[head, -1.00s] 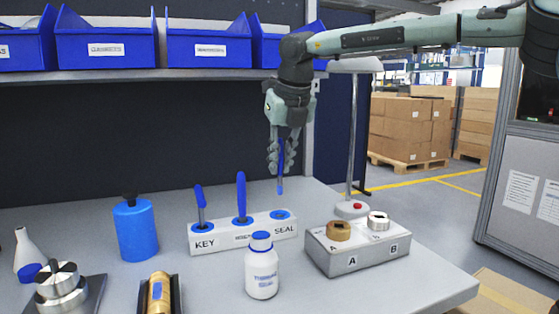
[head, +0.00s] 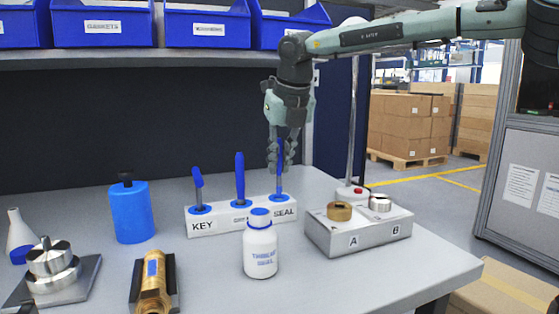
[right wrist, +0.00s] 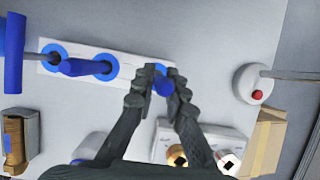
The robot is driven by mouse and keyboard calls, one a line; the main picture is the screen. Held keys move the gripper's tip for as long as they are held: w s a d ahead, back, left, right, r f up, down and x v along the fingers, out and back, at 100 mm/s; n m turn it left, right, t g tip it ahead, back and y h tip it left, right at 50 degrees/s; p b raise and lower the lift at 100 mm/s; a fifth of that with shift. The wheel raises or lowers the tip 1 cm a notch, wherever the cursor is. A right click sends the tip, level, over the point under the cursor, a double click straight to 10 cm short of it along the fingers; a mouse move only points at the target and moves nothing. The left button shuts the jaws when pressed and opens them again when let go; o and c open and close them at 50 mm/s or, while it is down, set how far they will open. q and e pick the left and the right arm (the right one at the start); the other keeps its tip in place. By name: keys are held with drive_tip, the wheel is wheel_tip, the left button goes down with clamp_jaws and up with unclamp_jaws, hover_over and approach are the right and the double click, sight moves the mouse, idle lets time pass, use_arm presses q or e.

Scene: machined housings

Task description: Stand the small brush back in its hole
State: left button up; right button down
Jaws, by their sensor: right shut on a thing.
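The white holder block (head: 222,221) has blue-ringed holes, with KEY at the left and SEAL at the right. It also shows in the right wrist view (right wrist: 84,80). My right gripper (head: 281,167) is above the SEAL end, shut on the small brush (head: 279,184), a slim blue-handled piece. The brush is upright, and its lower end meets the SEAL ring (head: 280,197); how deep it sits is hidden. In the right wrist view the brush (right wrist: 163,86) shows between the fingertips (right wrist: 160,82). My left gripper is not in view.
Two blue-handled tools (head: 239,178) (head: 198,188) stand in the other holes. A white bottle (head: 260,250) stands in front of the block. A grey A/B fixture (head: 358,238) is to the right, a blue canister (head: 130,213) to the left. A lamp pole (head: 353,120) rises behind the fixture.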

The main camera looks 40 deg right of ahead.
sight(280, 170)
drive_tip(key=shift+f+b, duration=0.1)
drive_tip(key=shift+b, duration=0.3)
idle(1.0)
drive_tip(key=shift+f+b, duration=1.35)
drive_tip(key=shift+f, duration=0.2)
idle(0.9)
drive_tip(key=c, duration=1.5)
unclamp_jaws()
drive_tip(key=v, duration=1.2)
